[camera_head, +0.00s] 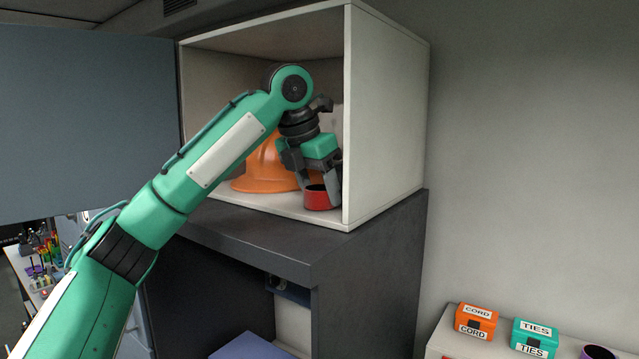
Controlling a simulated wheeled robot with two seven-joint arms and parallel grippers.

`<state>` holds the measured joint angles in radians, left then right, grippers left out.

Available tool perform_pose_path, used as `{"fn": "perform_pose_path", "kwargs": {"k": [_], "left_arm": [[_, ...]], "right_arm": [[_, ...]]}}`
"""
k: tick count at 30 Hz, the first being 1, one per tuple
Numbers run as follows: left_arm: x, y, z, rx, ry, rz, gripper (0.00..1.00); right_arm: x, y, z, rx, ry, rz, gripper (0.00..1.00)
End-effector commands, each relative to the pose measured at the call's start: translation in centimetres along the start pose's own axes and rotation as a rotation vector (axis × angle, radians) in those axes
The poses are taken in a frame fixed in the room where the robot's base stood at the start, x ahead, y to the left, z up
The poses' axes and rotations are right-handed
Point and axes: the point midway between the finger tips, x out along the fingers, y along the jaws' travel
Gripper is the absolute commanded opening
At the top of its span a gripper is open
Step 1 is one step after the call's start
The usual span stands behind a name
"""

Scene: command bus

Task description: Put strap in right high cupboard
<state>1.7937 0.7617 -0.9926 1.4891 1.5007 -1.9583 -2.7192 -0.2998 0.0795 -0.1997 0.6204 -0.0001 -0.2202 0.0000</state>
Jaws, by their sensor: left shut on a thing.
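My left gripper (320,190) is inside the open high cupboard (387,120), pointing down near its right wall. It is shut on a red, round, dark-centred roll, which looks like the strap (318,201). The strap is at the cupboard's floor, near the front edge; I cannot tell whether it touches the floor. An orange hard hat (262,172) stands in the cupboard just left of the strap, partly hidden by my left arm. My right gripper is not in view.
A grey-blue door (85,120) stands open at the left. A dark cabinet (370,270) is below the cupboard. At the lower right, a white surface (455,345) holds an orange CORD box (476,321), a green TIES box (534,338) and a purple roll (598,352).

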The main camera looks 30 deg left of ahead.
Motion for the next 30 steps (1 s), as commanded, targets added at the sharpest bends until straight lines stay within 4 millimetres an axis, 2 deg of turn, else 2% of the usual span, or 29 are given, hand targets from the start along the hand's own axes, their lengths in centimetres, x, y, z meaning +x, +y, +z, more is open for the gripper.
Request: {"fn": "perform_pose_path", "kwargs": {"k": [2, 14, 15, 18, 30], "left_arm": [[-0.07, 0.04, 0.13, 0.0, 0.0, 0.001, 0.28], [0.54, 0.02, -0.03, 0.0, -0.001, 0.0, 0.28], [0.56, 0.02, -0.04, 0.0, -0.001, 0.0, 0.57], [0.53, 0.02, -0.03, 0.0, -0.001, 0.0, 0.75], [-0.05, -0.01, 0.05, 0.0, -0.003, 0.0, 0.75]], "right_arm": [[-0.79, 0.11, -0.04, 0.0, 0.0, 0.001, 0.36], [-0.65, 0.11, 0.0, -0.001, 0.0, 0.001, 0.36], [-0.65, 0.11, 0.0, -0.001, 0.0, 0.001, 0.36], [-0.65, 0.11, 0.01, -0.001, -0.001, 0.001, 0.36], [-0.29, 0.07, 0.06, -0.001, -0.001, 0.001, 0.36]]}}
